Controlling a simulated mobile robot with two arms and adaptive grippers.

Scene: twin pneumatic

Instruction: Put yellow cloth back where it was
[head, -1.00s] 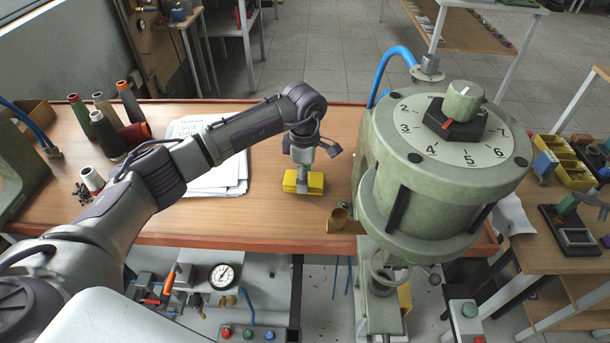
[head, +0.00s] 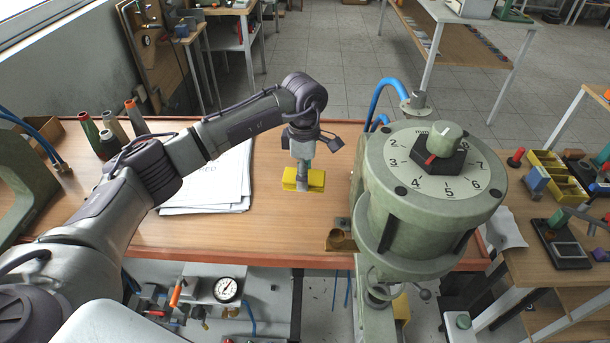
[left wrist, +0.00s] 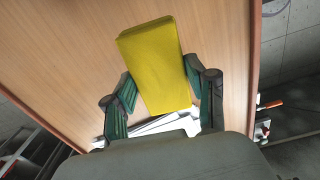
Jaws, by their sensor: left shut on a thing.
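The yellow cloth (head: 313,180) is a folded block at the middle of the wooden table (head: 270,222), between the papers and the green machine. My left gripper (head: 302,181) comes down on it from above and is shut on it. In the left wrist view the cloth (left wrist: 157,65) sits between the two green fingers (left wrist: 160,90), which press on its sides. I cannot tell for sure whether the cloth rests on the table or hangs just above it. My right gripper is not in view.
White papers (head: 215,180) lie left of the cloth. Several thread cones (head: 90,132) stand at the back left. The table's front edge is near.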

